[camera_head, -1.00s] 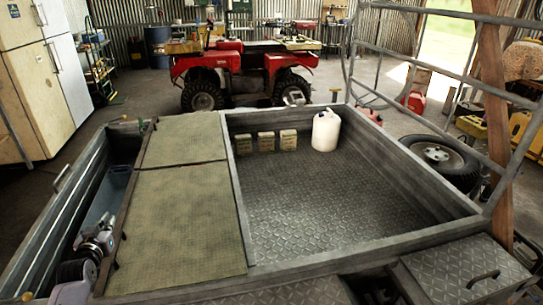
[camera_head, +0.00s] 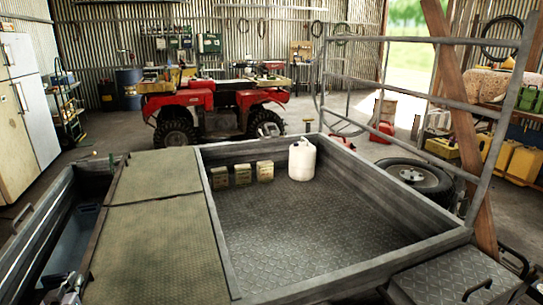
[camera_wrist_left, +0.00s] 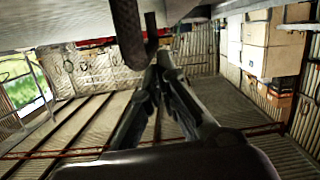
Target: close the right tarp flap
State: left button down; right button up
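An olive-green tarp (camera_head: 160,245) lies flat over a strip of the open trailer, left of its bare bed. A crosswise seam divides it. I cannot tell which part is the right flap. The trailer bed (camera_head: 300,225) to its right is uncovered. My left gripper (camera_head: 68,290) shows only partly at the lower left edge, beside the tarp's left edge. In the left wrist view, the dark fingers of my left gripper (camera_wrist_left: 158,65) converge and look shut, with nothing clearly held. A dark bar passes close to them. My right gripper is not in view.
Several small boxes (camera_head: 242,172) and a white jug (camera_head: 302,160) stand at the bed's far end. A metal rack (camera_head: 395,85) rises at the right. A spare tyre (camera_head: 415,178) is outside the right wall. A red quad (camera_head: 215,100) stands behind.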

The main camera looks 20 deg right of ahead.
pick_arm(q)
jog(key=shift+d+f, duration=0.1)
jog(key=shift+f, duration=0.15)
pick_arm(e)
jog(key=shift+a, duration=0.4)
pick_arm(q)
jog(key=shift+r, duration=0.1)
